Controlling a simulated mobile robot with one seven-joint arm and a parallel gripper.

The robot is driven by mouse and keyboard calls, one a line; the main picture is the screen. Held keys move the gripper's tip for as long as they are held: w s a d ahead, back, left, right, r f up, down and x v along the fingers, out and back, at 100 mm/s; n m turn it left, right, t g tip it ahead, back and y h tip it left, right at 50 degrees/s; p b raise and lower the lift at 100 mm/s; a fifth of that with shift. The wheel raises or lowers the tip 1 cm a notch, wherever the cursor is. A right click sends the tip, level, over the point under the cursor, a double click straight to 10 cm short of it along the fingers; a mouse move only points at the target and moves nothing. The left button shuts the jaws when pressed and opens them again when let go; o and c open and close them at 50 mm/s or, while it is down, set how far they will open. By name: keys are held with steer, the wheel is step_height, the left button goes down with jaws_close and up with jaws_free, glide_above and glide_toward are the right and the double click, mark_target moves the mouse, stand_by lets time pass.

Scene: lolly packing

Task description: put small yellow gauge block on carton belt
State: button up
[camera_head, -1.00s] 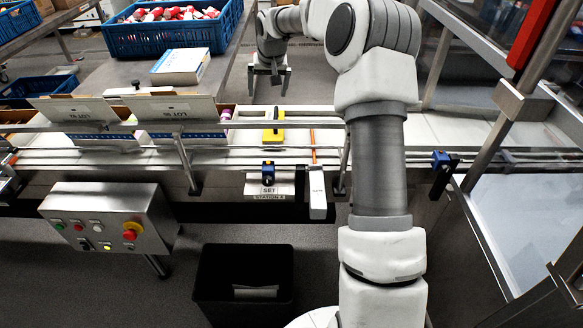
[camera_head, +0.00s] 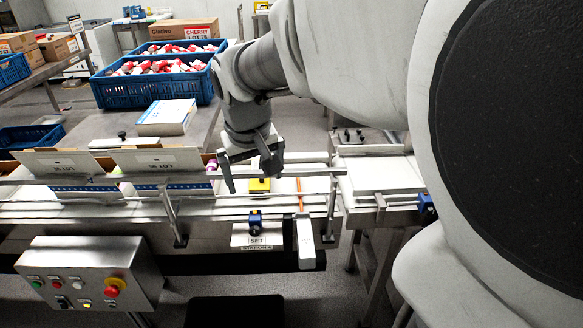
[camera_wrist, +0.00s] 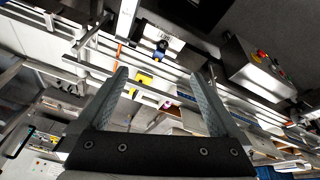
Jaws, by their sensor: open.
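The small yellow gauge block (camera_head: 259,185) sits on the white carton belt (camera_head: 285,201), left of an orange rod. My gripper (camera_head: 254,184) is above the belt around the block's place in the head view, its fingers apart and empty. In the wrist view my open gripper (camera_wrist: 161,84) shows two spread fingers, with the yellow block (camera_wrist: 144,78) seen between them, some distance beyond. Part of the block is hidden by my gripper in the head view.
Open cartons (camera_head: 157,160) stand on the belt to the left. A metal guide rail (camera_head: 110,178) runs along the front. A control box (camera_head: 88,274) sits below. Blue crates (camera_head: 150,90) of lollies and a white box (camera_head: 167,117) are on the table behind.

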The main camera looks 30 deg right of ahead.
steer(key=s+a+r+t+p, duration=0.1)
steer(key=s, duration=0.7)
steer(key=s+a+r+y+p, duration=0.1)
steer(key=s+r, duration=0.1)
steer(key=s, duration=0.6)
steer(key=shift+s+r+n+t+p, duration=0.15)
steer(key=shift+r+n+t+p, duration=0.15)
steer(key=shift+t+p, duration=0.1)
